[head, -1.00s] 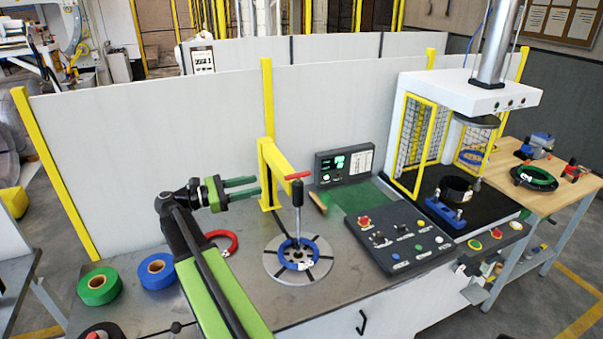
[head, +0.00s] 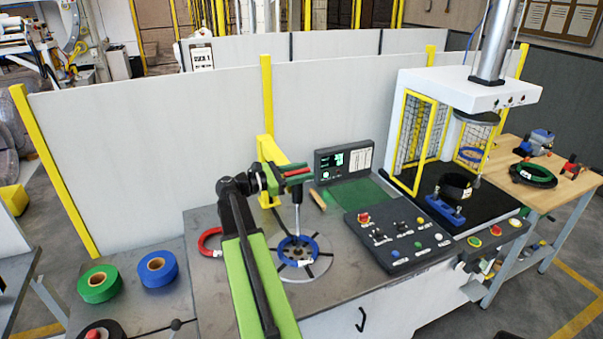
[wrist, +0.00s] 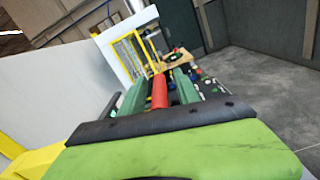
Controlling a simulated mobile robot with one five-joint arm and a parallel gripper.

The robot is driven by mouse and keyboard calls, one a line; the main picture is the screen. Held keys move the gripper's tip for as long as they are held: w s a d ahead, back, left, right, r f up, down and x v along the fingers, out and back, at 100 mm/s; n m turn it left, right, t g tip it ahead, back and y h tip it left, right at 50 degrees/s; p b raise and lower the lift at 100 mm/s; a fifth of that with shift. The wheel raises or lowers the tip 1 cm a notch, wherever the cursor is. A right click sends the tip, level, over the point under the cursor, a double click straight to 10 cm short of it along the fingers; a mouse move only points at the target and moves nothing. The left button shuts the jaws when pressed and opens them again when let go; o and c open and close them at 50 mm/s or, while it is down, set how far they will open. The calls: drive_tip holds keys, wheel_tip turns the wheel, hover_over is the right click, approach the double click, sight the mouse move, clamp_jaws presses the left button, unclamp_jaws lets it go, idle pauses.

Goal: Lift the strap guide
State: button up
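The strap guide (head: 297,216) is an upright dark and grey shaft with a red crossbar handle on top. It stands over a blue ring (head: 297,251) on the round slotted turntable. My gripper (head: 297,174) is at the handle's height, its green fingers on either side of the red bar. In the wrist view the red handle (wrist: 159,92) lies lengthwise between the two fingers, with a narrow gap visible on each side. The fingers hide part of the handle in the head view.
A yellow post (head: 267,165) with an arm stands just behind the guide. A control panel (head: 397,239) and a caged press (head: 460,150) are to the right. A red horseshoe-shaped piece (head: 209,242) and green and blue tape rolls lie to the left.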

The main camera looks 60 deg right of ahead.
clamp_jaws()
idle(1.4)
